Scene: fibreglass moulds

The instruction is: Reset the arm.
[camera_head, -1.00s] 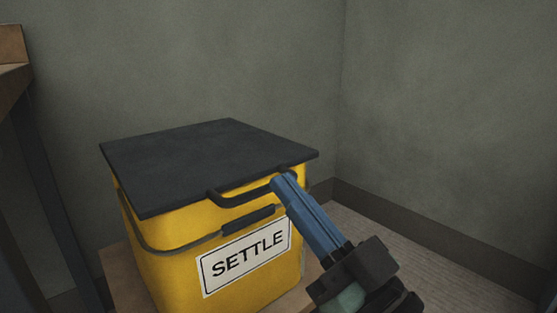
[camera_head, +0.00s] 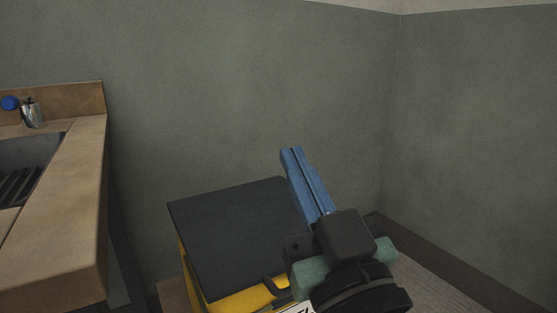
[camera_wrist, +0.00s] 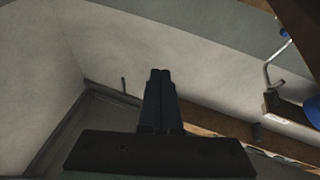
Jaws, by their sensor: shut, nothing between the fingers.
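My gripper (camera_head: 291,152) is raised in front of the wall, at the upper right of the yellow bin in the head view. Its two blue fingers lie together with nothing between them. In the wrist view the closed fingers (camera_wrist: 160,75) point up the picture, dark and touching. The yellow bin (camera_head: 200,272) has its flat dark lid (camera_head: 235,230) on top. My arm hides the bin's right side, and most of its label is out of frame or covered.
A brown counter (camera_head: 75,190) with a sink (camera_head: 22,165) stands at the left. A metal tap part with a blue knob (camera_head: 10,103) is at its back. Bare grey walls (camera_head: 220,90) meet in a corner at the right. The wrist view shows a hooked metal pipe (camera_wrist: 268,68).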

